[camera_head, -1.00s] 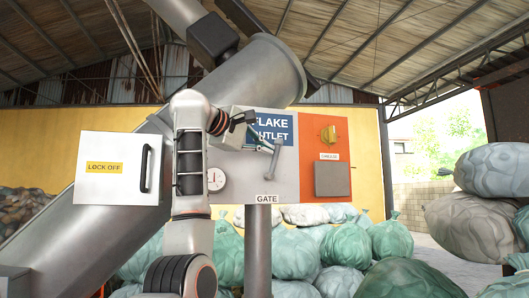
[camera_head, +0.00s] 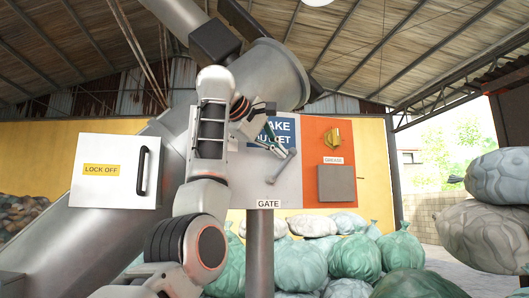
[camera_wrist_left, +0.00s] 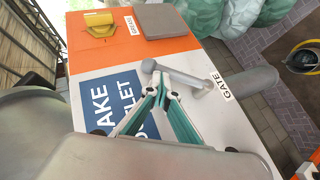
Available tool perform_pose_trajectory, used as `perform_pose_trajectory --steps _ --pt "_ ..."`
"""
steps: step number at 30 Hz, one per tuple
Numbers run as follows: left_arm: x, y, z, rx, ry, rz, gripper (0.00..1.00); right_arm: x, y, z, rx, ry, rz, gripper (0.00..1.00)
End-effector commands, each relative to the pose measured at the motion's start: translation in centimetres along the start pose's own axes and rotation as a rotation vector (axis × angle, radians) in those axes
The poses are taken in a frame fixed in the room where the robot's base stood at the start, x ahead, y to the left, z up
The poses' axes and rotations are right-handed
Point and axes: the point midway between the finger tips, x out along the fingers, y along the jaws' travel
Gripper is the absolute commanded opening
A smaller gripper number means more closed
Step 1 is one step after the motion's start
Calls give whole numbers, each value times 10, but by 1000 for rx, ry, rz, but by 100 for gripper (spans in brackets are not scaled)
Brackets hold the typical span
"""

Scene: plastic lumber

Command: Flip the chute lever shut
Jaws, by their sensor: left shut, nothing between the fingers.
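The grey chute lever (camera_head: 281,166) is mounted on the light grey panel above the GATE label (camera_head: 268,204). It leans up and to the right from its pivot. In the left wrist view the lever (camera_wrist_left: 183,77) ends in a rounded knob, with the GATE label (camera_wrist_left: 221,84) beside its pivot end. My left gripper (camera_head: 281,152) is shut and empty, its fingertips at the lever's upper end. In the left wrist view the fingertips (camera_wrist_left: 161,92) are right beside the lever near the knob; I cannot tell if they touch. My right gripper is out of view.
A blue outlet sign (camera_head: 286,131) is partly hidden by my arm. Right of it is an orange panel with a yellow knob (camera_head: 333,136) and a grey plate (camera_head: 336,183). A LOCK OFF box (camera_head: 95,190) stands left. Filled bags (camera_head: 355,252) lie below and behind.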

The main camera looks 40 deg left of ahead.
Motion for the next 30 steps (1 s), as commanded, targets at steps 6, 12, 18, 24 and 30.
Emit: perform_pose_trajectory --steps 6,12,18,24,30 --pt "11 1 7 5 -3 -9 0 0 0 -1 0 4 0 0" --pt "20 2 14 4 -3 -7 0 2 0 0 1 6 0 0" --pt "27 2 18 3 -3 -6 0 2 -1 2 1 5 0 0" --pt "32 1 22 21 -3 -34 0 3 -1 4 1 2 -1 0" --pt "36 -1 24 60 -3 -93 0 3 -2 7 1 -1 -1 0"
